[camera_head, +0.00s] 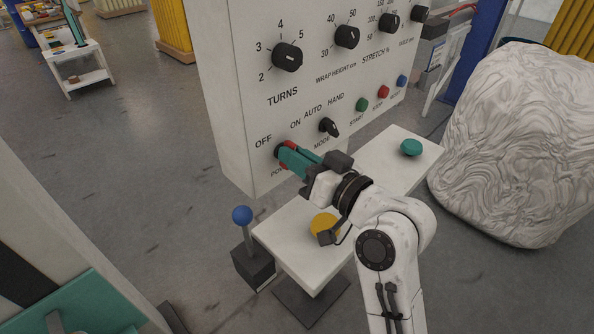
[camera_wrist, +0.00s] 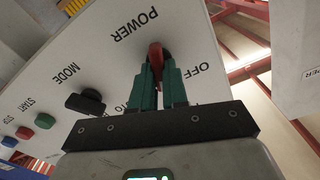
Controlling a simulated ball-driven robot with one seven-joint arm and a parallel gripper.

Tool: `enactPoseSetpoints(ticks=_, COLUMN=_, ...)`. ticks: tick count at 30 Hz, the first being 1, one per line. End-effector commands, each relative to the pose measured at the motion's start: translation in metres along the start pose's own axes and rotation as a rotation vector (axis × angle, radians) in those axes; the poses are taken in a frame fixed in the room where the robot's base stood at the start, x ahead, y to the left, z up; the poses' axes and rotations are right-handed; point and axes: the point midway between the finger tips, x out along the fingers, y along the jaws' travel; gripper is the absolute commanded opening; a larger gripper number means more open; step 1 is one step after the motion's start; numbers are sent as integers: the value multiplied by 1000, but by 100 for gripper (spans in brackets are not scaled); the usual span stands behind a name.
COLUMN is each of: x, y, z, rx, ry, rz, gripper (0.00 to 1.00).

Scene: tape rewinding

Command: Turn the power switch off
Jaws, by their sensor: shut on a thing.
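The grey-white control panel (camera_head: 228,90) has a power switch (camera_head: 279,152) at its lower left, between the OFF and ON labels and the partly covered POWER label. In the wrist view the red handle of the power switch (camera_wrist: 155,53) shows upside down between the green fingertips. My gripper (camera_head: 288,156) has reached the panel from the right, and its green fingers are shut on the handle. The gripper (camera_wrist: 155,66) hides the ON label in the wrist view. The handle's exact angle is hard to tell, as the fingers cover part of it.
The black mode knob (camera_head: 328,127) is just right of my fingers. A white shelf (camera_head: 385,160) with yellow (camera_head: 323,224) and teal (camera_head: 411,147) mushroom buttons lies below my gripper. A blue-knobbed lever (camera_head: 242,215) stands left. A wrapped load (camera_head: 520,140) stands right.

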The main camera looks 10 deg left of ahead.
Motion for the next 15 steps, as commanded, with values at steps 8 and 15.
enactPoseSetpoints(ticks=8, x=0, y=2, z=6, rx=-266, ry=1, rz=2, gripper=0)
enactPoseSetpoints(ticks=15, x=0, y=1, z=6, rx=-495, ry=1, rz=2, gripper=0)
